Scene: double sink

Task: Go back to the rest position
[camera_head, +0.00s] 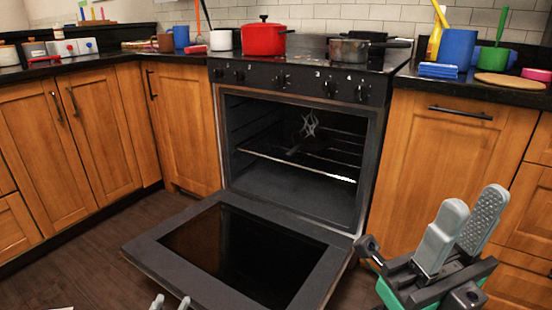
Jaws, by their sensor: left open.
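My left gripper (170,303) shows only as two fingertips at the bottom edge, below the open oven door. The tips are apart with nothing seen between them; the rest of it is out of frame. My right gripper (468,225) is at the lower right, in front of the wooden cabinet, fingers pointing up. Its fingers are apart, the dotted inner pad of one is visible, and it holds nothing.
The oven door (240,250) is folded down into the floor space ahead. A red pot (264,38) and a grey pan (349,51) stand on the stove. Dark floor (70,255) is clear at left.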

